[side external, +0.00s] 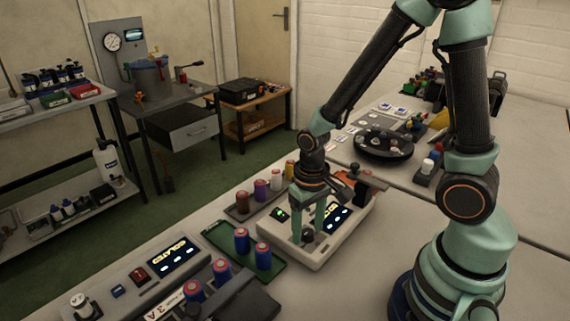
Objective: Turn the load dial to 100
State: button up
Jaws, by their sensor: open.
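A cream instrument box (318,258) stands on the bench in the middle of the side view. It has a dark display panel (338,217) with small lit marks and a small green-lit window (280,214). A dark round knob (307,236), apparently the load dial, sits near its front. My gripper (310,228) points down over the box, with its teal fingers open close to the knob. I cannot tell whether they touch it. The dial's markings and reading are too small to make out, and the fingers partly hide the panel.
A second lit console (165,258) and a dark block (246,303) are at front left. A black round carousel (385,146) stands behind. Bare bench (345,285) lies in front.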

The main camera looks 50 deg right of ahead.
notch_tip(320, 180, up, 12)
dwell(0.6)
notch_tip(320, 180, up, 8)
jog(key=n+t, duration=0.2)
jog(key=t, duration=0.4)
send_over(308, 231)
jog(key=d, duration=0.1)
jog(key=shift+s+d+r, duration=0.2)
jog(key=shift+s, duration=0.05)
dwell(0.7)
